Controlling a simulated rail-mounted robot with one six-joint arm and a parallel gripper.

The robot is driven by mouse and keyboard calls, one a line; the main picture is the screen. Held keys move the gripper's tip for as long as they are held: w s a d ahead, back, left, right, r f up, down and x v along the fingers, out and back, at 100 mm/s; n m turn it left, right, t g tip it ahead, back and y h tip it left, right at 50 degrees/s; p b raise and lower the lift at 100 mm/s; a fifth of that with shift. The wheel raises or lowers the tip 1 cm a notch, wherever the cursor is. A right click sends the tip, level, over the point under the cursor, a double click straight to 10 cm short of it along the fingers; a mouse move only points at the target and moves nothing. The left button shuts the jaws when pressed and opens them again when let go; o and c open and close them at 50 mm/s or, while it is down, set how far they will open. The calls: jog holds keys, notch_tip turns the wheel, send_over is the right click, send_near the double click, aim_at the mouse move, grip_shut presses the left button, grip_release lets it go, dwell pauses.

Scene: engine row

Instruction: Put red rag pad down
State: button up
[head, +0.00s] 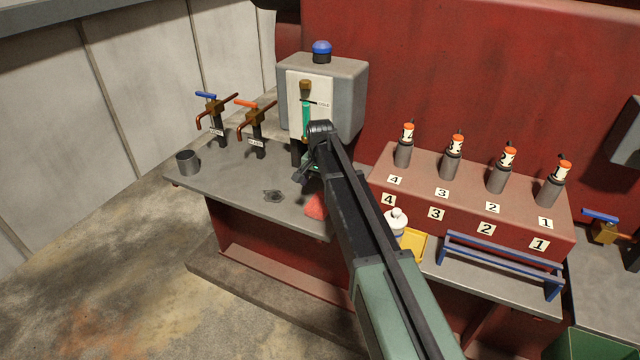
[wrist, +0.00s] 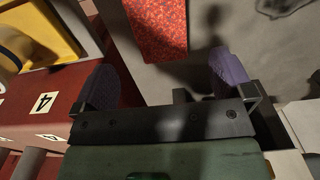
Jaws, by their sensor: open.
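The red rag pad (head: 316,207) lies on the grey bench (head: 232,180), close to its front edge and partly hidden by my arm in the head view. In the wrist view the speckled red pad (wrist: 157,28) shows at the top middle, cut off by the frame edge, on the grey surface. My gripper (wrist: 165,82) is open, with its two purple fingers set wide apart and nothing between them. The pad is beyond the fingertips, apart from them. In the head view my gripper (head: 305,173) is small, dark and partly hidden by my arm, above the bench.
A yellow tray (head: 413,243) and a white bottle (head: 396,223) stand right of my arm, by a blue rack (head: 500,262). A grey cup (head: 187,162) and valves stand at left. A dark stain (head: 273,196) marks the bench. A grey box (head: 352,85) stands behind.

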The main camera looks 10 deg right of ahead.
aim_at(320, 202)
notch_tip(320, 202, up, 4)
jog(key=p, duration=0.2)
jog(key=s+n, duration=0.7)
jog(key=s, duration=2.3)
jog(key=shift+n, duration=0.3)
jog(key=shift+w, duration=0.1)
jog(key=shift+a+f, duration=0.1)
